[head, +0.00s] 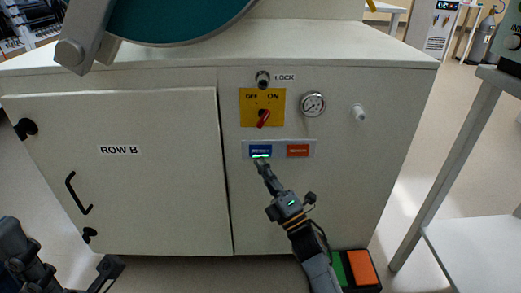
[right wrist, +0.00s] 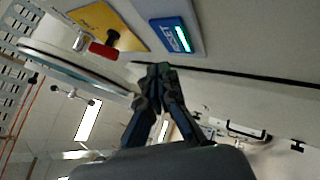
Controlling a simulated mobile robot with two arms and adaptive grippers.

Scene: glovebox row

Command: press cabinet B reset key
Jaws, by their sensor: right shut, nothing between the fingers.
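The cabinet marked ROW B (head: 160,185) stands in front of me. Its blue reset key (head: 260,149) sits on a pale plate right of the door, with a lit green strip along its lower edge. In the right wrist view the blue key (right wrist: 168,33) reads RESET. My right gripper (head: 262,166) is shut and empty, its tips just below the key in the head view. In the right wrist view its fingertips (right wrist: 158,70) appear apart from the key. My left gripper (head: 110,267) is low at the left, its jaws unclear.
An orange-red key (head: 298,150) is right beside the reset key. Above are a yellow OFF/ON plate (head: 250,107) with a red switch (head: 263,118), a lock (head: 263,79) and a gauge (head: 313,104). A green and orange box (head: 362,268) stands on the floor by my right arm.

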